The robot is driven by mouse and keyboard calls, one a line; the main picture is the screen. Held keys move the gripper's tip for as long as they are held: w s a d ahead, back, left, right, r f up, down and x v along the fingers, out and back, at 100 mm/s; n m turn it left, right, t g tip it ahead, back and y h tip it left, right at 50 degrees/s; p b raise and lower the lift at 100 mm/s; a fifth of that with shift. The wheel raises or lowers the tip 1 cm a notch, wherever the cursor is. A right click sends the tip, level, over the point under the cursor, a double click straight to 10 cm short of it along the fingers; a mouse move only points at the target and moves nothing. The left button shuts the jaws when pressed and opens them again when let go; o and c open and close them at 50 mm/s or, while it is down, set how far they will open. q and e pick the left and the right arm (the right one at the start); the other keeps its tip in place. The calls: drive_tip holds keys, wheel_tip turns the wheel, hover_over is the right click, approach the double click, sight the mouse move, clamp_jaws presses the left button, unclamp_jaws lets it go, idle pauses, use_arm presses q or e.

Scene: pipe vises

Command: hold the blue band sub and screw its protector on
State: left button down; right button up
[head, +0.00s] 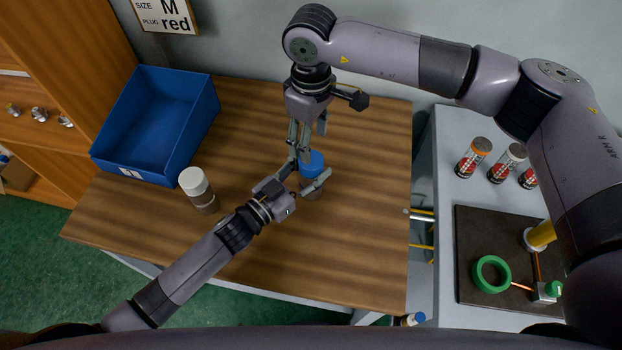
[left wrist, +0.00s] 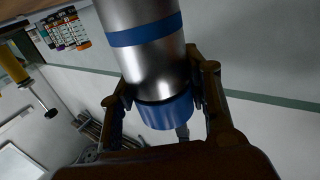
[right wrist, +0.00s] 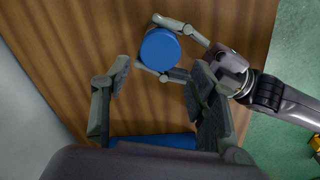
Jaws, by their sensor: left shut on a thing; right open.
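The blue band sub (left wrist: 152,60) is a steel cylinder with a blue band, standing upright on the wooden table in the head view. A ribbed blue protector (head: 312,163) sits on its top end; it also shows in the left wrist view (left wrist: 168,112) and from above in the right wrist view (right wrist: 160,50). How far it is threaded I cannot tell. My left gripper (head: 308,174) is shut around the sub just below the protector. My right gripper (right wrist: 162,68) is open and empty, pointing down above the protector, fingers apart from it.
A blue bin (head: 178,113) stands at the table's left back. A white-capped cylinder (head: 200,190) stands upright left of my left gripper. On the grey bench at right are several labelled canisters (head: 474,157) and a dark mat (head: 475,225) with a green ring (head: 491,274). The table's right side is clear.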

sight(311, 178)
wheel_tip(311, 178, down, 8)
drive_tip(key=shift+r, duration=0.1)
idle(0.4)
drive_tip(key=shift+c, duration=0.5)
drive_tip(key=c, duration=0.9)
drive_tip(key=shift+m, duration=1.6)
drive_tip(key=o, duration=1.3)
